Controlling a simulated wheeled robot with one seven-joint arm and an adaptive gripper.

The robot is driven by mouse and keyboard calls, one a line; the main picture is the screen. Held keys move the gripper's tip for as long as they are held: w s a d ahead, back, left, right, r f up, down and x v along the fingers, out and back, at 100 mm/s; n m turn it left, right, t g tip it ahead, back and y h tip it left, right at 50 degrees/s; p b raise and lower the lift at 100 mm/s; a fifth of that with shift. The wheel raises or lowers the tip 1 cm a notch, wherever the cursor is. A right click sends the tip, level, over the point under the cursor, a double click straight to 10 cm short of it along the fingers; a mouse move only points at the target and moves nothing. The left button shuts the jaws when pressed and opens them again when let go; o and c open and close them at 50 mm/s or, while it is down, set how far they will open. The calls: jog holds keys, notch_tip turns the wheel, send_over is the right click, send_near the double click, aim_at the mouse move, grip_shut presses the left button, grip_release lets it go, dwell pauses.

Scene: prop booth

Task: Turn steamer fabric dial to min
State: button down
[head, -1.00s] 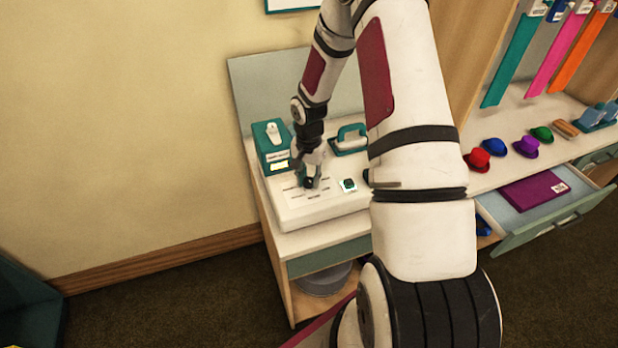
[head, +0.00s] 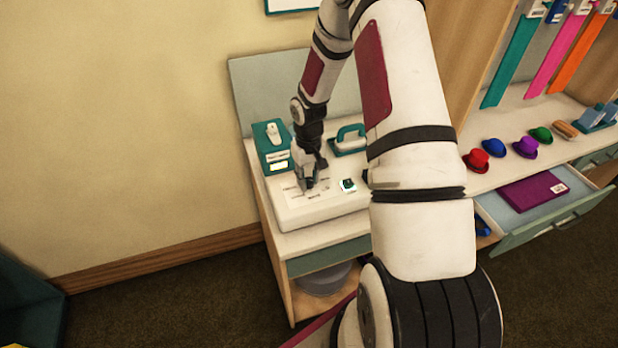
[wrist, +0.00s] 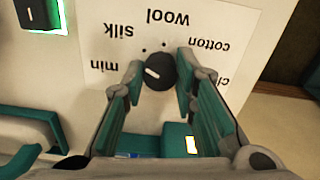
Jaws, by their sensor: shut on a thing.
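The steamer's white panel (head: 300,217) sits on the left counter. Its round black dial (wrist: 158,71) shows in the wrist view, with a white mark on its left part, facing roughly toward the printed word min (wrist: 104,66). The words silk, wool and cotton run around it upside down, and another label is partly hidden at the right. My gripper (wrist: 160,74) is shut on the dial, one finger on each side. In the head view my gripper (head: 309,187) points down onto the panel and hides the dial.
A lit green rocker switch (head: 348,185) is right of the dial on the panel. Behind stand a teal box (head: 270,152) and a teal-handled iron-like tool (head: 350,139). Several small hats, such as a red one (head: 479,160), and an open drawer (head: 540,220) are at the right.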

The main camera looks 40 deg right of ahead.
aim_at(308, 180)
jog(key=n, duration=0.3)
jog(key=shift+n, duration=2.1)
jog(key=c, duration=1.3)
grip_release()
jog(key=shift+r, duration=0.1)
notch_tip(308, 180, up, 12)
jog(key=shift+f, duration=0.1)
